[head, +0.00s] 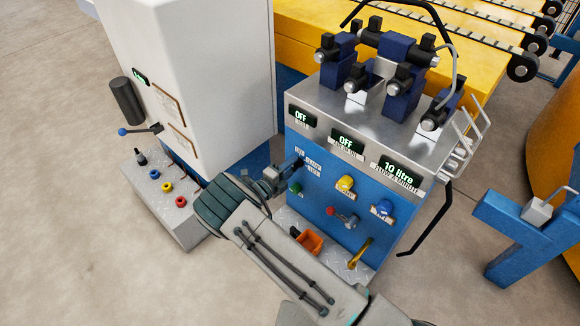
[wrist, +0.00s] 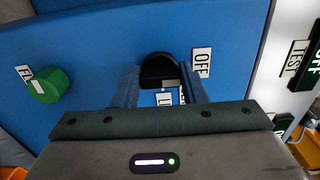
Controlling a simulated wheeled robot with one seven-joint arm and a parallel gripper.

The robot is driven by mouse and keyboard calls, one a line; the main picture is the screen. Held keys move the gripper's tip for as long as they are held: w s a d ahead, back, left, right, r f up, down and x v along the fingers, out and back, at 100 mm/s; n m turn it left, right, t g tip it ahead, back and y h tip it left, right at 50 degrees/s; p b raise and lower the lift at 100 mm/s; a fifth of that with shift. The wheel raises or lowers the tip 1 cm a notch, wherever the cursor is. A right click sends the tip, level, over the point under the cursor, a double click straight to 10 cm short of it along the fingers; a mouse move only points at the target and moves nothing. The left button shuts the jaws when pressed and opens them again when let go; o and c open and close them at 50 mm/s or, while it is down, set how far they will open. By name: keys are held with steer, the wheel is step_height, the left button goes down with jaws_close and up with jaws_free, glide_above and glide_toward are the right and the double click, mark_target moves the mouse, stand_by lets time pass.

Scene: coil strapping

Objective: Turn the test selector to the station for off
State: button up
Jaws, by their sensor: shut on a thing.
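The test selector is a black knob (wrist: 158,70) on the blue panel, seen between my fingers in the wrist view. An OFF label (wrist: 202,62) is just to its right there; other labels below it are partly hidden by my gripper. A small pale mark shows at the knob's lower edge; I cannot tell for sure which station it points to. My gripper (wrist: 160,85) is shut on the knob, one finger on each side.
A green knob (wrist: 47,85) sits beside the selector. A yellow knob (head: 345,183), a blue knob (head: 384,207) and a red-ended lever (head: 342,215) are farther right. Displays above read OFF (head: 301,115), OFF (head: 345,142) and 10 litre (head: 398,170). A white cabinet (head: 200,80) stands left.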

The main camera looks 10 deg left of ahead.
steer(key=shift+f, duration=0.1)
stand_by(0.5)
steer(key=o, duration=1)
steer(key=shift+n, duration=0.3)
steer(key=shift+s, duration=0.1)
steer(key=p+v, duration=0.1)
steer(key=v, duration=1.2)
steer(key=shift+s+a+p, duration=0.2)
steer(key=shift+a+p, duration=0.05)
steer(key=shift+p, duration=0.1)
